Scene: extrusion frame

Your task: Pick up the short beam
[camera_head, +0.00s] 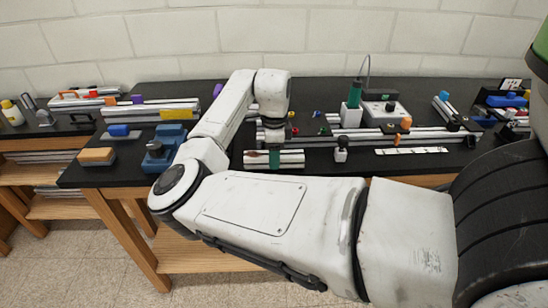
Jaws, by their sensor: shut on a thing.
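The short beam (292,160) is a silver, grooved aluminium piece at the front edge of the black table, near the middle of the view. My gripper (274,150) points down over its middle, at the end of my white arm, and is shut on it. A green part shows at the fingertips against the beam's front. The fingers are small here and partly hidden by my wrist. I cannot tell whether the beam touches the table.
Long silver beams (420,135) lie behind and to the right. A small black-and-white tool (341,149) stands just right of the short beam. A blue vise (163,147) and an orange-topped block (97,156) sit at left. A white strip (412,151) lies at right.

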